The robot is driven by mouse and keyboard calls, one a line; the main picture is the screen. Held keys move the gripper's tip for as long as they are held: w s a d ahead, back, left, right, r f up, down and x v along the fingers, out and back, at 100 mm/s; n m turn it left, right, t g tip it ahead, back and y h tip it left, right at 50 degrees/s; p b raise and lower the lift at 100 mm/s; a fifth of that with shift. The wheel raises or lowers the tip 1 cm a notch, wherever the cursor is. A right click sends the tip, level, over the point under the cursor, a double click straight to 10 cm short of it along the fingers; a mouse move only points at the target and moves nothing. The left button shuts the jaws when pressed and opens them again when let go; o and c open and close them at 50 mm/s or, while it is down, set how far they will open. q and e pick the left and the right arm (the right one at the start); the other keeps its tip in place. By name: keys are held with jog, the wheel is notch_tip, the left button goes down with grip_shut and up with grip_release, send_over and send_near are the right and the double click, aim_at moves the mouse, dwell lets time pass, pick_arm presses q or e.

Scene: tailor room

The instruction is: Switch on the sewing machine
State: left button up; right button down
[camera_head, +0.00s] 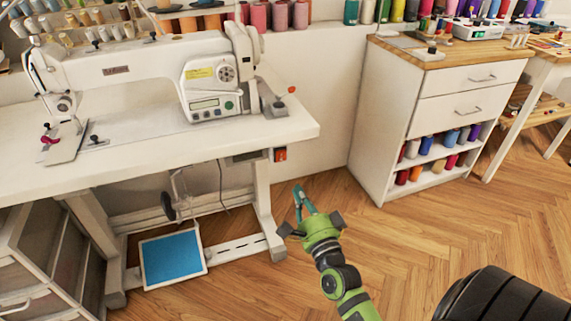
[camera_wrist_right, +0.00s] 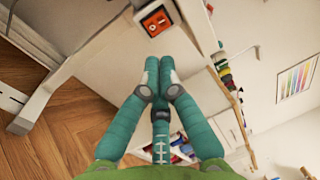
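The white sewing machine (camera_head: 150,75) stands on a white table (camera_head: 290,128) at the left. A small orange-red switch box (camera_head: 280,154) hangs under the table's right front edge. My left gripper is not in view.
A white cabinet (camera_head: 390,120) with drawers and thread spools stands to the right. A blue-topped pedal (camera_head: 172,257) lies under the table beside a grey drawer unit (camera_head: 35,260). Wooden floor (camera_head: 330,190) is clear between table and cabinet.

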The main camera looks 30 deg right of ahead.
aim_at(282, 156)
jog(key=b+x, duration=0.1)
jog(key=x, duration=0.9)
jog(key=shift+w, duration=0.1)
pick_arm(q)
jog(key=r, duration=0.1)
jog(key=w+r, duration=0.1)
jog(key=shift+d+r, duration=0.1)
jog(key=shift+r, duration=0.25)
pick_arm(e)
jog(key=shift+w, duration=0.2)
